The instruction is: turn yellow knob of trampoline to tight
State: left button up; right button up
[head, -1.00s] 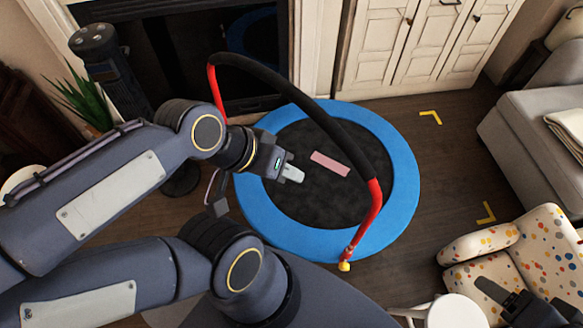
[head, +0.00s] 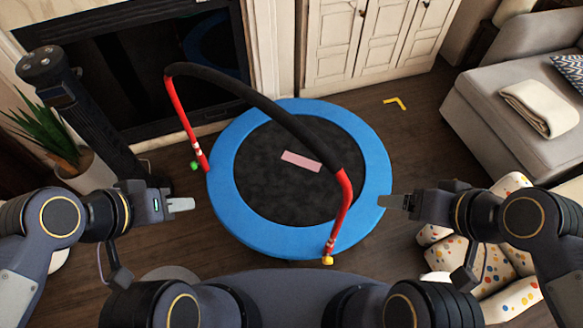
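The trampoline (head: 216,205) has a blue rim, a black bed and an arched handlebar (head: 265,98) with a black padded top and red legs. The yellow knob (head: 328,260) is at the foot of the near right red leg, by the rim's front edge. A green knob (head: 195,166) is at the foot of the far left leg. My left gripper (head: 184,204) is left of the rim, apart from both knobs. My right gripper (head: 392,201) is by the rim's right edge, above and right of the yellow knob. Their fingers show side-on, so the gap is hidden.
A dark tower-shaped device (head: 75,110) and a potted plant (head: 62,145) stand at the left. A white cabinet (head: 365,45) is behind. A grey sofa (head: 490,105) and a dotted armchair (head: 490,255) are at the right. Bare floor (head: 425,135) lies between trampoline and sofa.

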aim_at(327, 260)
jog(key=k+j+z, duration=0.25)
jog(key=k+z, duration=0.2)
jog(key=k+j+z, duration=0.1)
jog(key=k+z, duration=0.3)
